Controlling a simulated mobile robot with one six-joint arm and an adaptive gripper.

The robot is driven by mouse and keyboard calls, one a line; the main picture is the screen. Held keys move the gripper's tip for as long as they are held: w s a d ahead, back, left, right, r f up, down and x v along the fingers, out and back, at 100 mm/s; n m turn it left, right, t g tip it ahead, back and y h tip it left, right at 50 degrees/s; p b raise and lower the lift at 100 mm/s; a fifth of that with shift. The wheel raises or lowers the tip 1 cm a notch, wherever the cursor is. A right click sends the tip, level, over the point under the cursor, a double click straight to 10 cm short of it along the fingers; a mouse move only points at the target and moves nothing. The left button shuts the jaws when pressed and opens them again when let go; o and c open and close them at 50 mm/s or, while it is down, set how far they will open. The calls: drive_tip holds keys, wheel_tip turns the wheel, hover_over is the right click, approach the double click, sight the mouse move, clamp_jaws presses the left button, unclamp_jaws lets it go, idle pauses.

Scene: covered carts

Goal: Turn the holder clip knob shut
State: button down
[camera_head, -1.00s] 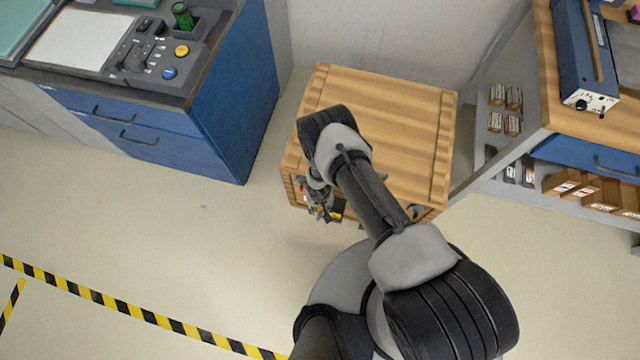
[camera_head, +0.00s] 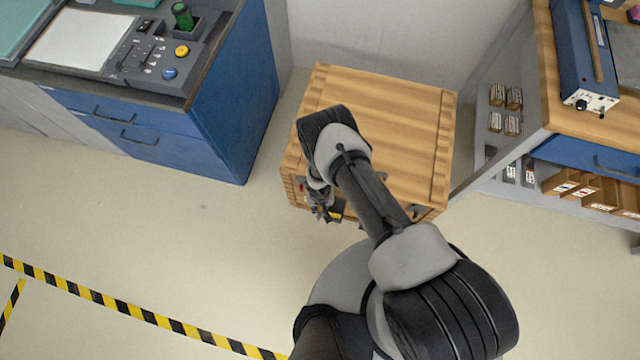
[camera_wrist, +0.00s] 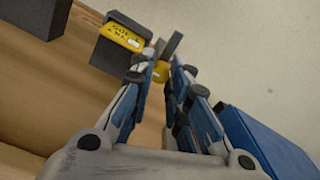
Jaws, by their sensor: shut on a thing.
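The holder clip knob (camera_wrist: 160,70) is a small yellow piece with a grey bar, seen between my fingertips in the wrist view. My gripper (camera_wrist: 161,76) is shut on it, and the fingers hide part of it. A dark clip holder with a yellow printed label (camera_wrist: 122,34) sits just left of the knob, on the wooden crate's face. In the head view my gripper (camera_head: 328,214) is at the crate's front left edge. The knob is too small and covered to make out there.
The wooden crate (camera_head: 400,105) stands between a blue cabinet (camera_head: 232,95) with a control panel on the left and a workbench (camera_head: 560,120) with shelves on the right. Open floor (camera_head: 190,240) lies in front, with black and yellow tape (camera_head: 130,308).

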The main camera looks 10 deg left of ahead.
drive_tip(key=shift+n, duration=0.4)
drive_tip(key=n, duration=0.3)
drive_tip(key=shift+n, duration=0.4)
drive_tip(key=n, duration=0.3)
drive_tip(key=shift+n, duration=0.3)
drive_tip(key=n, duration=0.4)
drive_tip(key=shift+n, duration=2.2)
drive_tip(key=c, duration=1.5)
unclamp_jaws()
